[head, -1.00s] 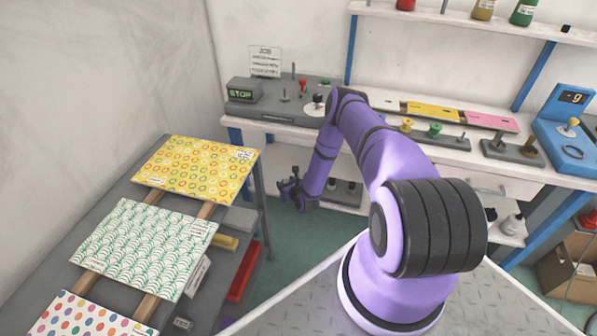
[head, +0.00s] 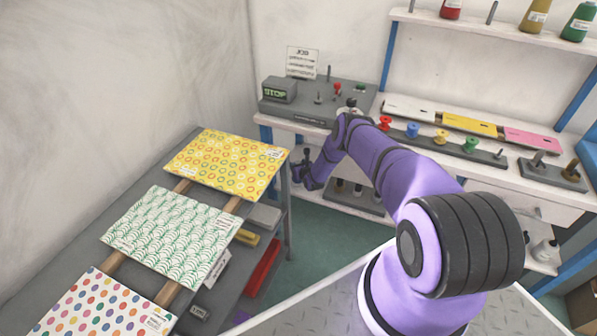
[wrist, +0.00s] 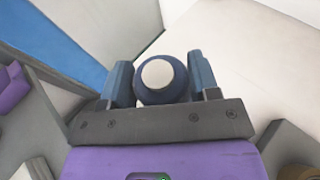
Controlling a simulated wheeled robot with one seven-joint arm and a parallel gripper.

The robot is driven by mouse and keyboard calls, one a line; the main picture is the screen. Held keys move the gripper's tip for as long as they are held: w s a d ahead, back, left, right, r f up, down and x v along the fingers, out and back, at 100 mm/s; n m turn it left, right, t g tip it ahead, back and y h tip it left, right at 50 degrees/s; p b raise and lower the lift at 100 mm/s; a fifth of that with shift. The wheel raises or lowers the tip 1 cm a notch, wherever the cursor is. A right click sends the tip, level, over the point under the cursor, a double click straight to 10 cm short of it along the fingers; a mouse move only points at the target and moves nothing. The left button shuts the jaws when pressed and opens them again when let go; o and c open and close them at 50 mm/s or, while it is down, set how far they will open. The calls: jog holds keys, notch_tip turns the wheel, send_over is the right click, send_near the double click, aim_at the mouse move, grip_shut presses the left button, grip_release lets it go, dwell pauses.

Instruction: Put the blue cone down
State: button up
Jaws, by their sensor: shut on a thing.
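The blue cone (wrist: 160,84) sits between the two fingers of my gripper (wrist: 161,82) in the wrist view. It is dark blue with a round pale top facing the camera. My gripper is shut on it, with one finger on each side. In the head view my gripper (head: 304,169) hangs low in front of the bench, just right of the table with the patterned sheets. The cone is too small and dark there to make out clearly.
A lower shelf (head: 352,203) under the bench holds several dark items, partly behind my arm. Patterned sheets (head: 172,236) lie on the left table. Green floor is open between.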

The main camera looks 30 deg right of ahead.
jog(key=shift+s+f, duration=0.1)
jog(key=shift+f, duration=1.5)
jog(key=shift+f, duration=0.15)
jog(key=o, duration=1.4)
jog(key=shift+c, duration=0.2)
jog(key=v, duration=1.2)
